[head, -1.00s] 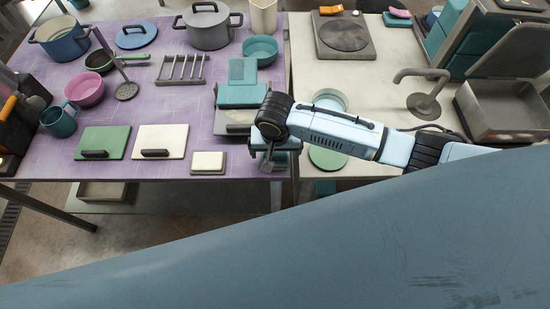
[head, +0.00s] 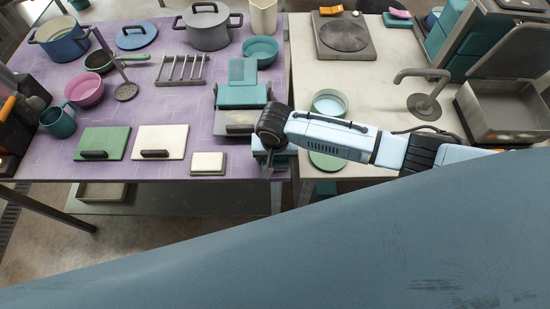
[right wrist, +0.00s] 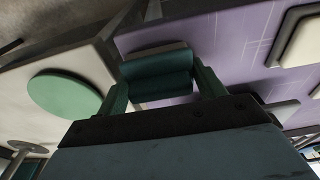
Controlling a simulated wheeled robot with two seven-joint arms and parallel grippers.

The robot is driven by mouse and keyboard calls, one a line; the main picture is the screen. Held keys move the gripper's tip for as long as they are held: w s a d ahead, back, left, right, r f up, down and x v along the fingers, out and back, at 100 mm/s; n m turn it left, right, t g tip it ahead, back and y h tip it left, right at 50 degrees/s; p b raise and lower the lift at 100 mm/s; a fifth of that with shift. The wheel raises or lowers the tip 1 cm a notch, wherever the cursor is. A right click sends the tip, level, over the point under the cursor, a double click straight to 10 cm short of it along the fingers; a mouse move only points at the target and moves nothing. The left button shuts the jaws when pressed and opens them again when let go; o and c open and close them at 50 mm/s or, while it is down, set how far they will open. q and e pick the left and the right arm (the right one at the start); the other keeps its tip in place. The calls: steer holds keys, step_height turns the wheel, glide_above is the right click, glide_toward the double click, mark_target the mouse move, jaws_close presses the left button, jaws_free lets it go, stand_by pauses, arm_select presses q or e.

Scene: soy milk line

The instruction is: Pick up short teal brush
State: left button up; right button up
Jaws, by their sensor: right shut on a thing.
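My right gripper (head: 272,164) is at the front right corner of the purple table (head: 160,105), seen from above and partly hidden by its own wrist. In the right wrist view the right gripper (right wrist: 160,88) is shut on the short teal brush (right wrist: 158,72), a dark teal block that spans between its two fingers. A paler strip shows along the brush's far edge. In the head view the brush is mostly hidden by the wrist, and I cannot tell whether it touches the table. My left gripper is not in view.
A grey plate (head: 236,121) and a teal stack (head: 242,93) lie just behind the gripper. A small cream block (head: 208,162) on a grey base is to its left. A green disc (head: 327,160) and a teal bowl (head: 330,103) sit on the pale table to the right.

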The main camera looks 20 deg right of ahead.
step_height(320, 180, up, 10)
steer(key=shift+p, duration=0.45)
